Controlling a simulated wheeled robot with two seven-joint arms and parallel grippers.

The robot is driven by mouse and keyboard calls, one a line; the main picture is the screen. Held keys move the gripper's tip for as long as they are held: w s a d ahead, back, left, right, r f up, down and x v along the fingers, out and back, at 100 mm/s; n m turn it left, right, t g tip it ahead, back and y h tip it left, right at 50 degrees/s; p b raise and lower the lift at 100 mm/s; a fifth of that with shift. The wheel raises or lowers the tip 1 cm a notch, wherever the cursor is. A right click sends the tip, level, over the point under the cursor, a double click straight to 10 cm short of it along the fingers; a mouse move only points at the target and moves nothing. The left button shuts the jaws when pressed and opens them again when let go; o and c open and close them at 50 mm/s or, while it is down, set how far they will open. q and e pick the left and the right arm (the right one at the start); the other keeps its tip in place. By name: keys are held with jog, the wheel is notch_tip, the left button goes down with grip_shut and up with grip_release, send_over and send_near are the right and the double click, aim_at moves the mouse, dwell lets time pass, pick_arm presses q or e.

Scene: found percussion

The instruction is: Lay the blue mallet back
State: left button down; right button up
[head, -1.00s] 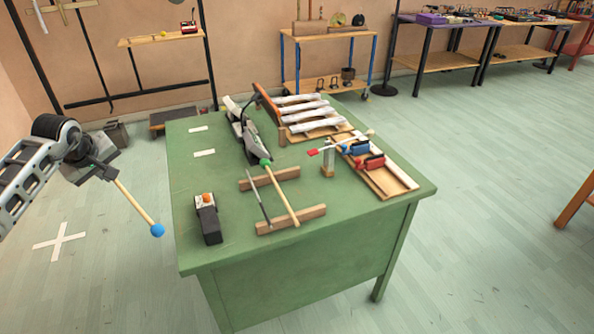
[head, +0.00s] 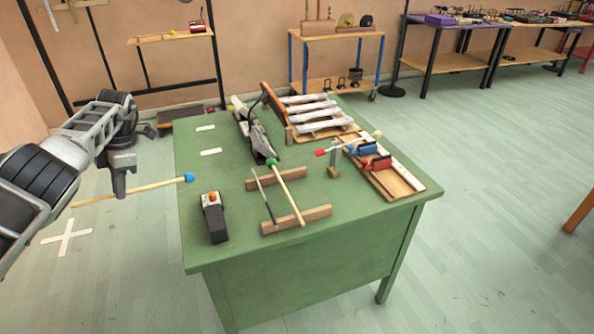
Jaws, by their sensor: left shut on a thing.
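The blue mallet has a pale wooden stick and a blue head (head: 189,178). My left gripper (head: 120,193) is shut on its stick and holds it in the air, left of the green table (head: 300,245). The stick lies nearly level, with the blue head to the right, overlapping the table's left edge in the picture. Two wooden rest bars, a far one (head: 253,184) and a near one (head: 315,215), lie on the table. A green-headed mallet (head: 287,193) and a thin grey rod (head: 264,197) lie across them. My right gripper is out of view.
A black box with an orange button (head: 214,219) stands near the table's left front. White tubes on a wooden frame (head: 318,116) stand at the back. A wooden tray (head: 400,180) with red and blue clamps is at right.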

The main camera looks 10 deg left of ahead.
pick_arm(q)
jog(key=n+h, duration=0.1)
jog(key=n, duration=0.1)
jog(key=s+d+n+h, duration=0.1)
jog(key=n, duration=0.2)
jog(key=n+h, duration=0.1)
jog(key=n, duration=0.2)
jog(key=shift+s+d+f+t+h, duration=0.15)
jog(key=shift+s+f+t+h, duration=0.15)
jog(key=shift+f+h, duration=0.1)
jog(key=shift+n, duration=0.3)
jog(key=shift+f+n, duration=0.15)
jog(key=shift+n, duration=0.45)
